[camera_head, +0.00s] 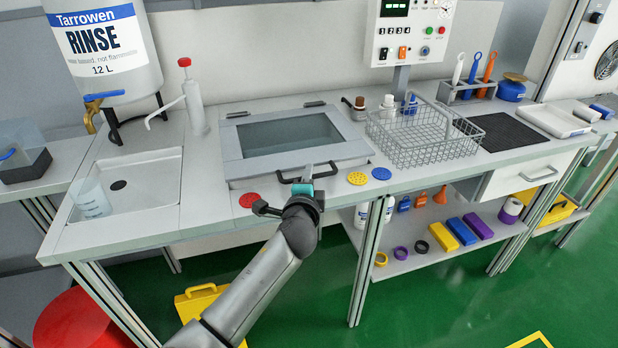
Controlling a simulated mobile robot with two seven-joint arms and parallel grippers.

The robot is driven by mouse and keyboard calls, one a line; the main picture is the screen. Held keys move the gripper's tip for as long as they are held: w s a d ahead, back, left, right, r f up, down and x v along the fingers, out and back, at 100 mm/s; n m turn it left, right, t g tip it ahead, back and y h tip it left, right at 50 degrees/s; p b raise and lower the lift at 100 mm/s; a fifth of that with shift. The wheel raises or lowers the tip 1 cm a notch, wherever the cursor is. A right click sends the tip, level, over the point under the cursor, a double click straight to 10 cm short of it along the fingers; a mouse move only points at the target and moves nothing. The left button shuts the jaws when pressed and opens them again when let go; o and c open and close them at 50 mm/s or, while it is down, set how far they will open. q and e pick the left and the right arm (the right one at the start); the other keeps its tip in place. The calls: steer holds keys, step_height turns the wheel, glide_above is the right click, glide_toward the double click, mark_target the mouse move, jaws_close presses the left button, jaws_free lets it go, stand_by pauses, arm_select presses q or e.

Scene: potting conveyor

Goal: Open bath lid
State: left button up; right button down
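The bath lid (345,151) is a grey frame around a dark glass window (290,134), set in the bench top. It lies flat or nearly flat over the bath, with two dark hinges along its back edge. A dark bar handle (325,166) runs along its front edge. My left gripper (302,186), with teal at its fingertips, is at the handle from the front. The dark wrist hides part of the fingers, so I cannot tell whether they are closed around the bar. My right gripper is not in view.
A wire basket (425,150) stands right of the lid, with bottles near its left end. A pump dispenser (195,105) and a sink (150,190) are at the left. Red (249,200), yellow (357,178) and blue (381,173) discs lie along the front edge. A control panel (410,35) rises behind.

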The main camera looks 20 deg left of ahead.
arm_select(q)
jaws_close()
steer(key=shift+f, duration=0.1)
stand_by(1.2)
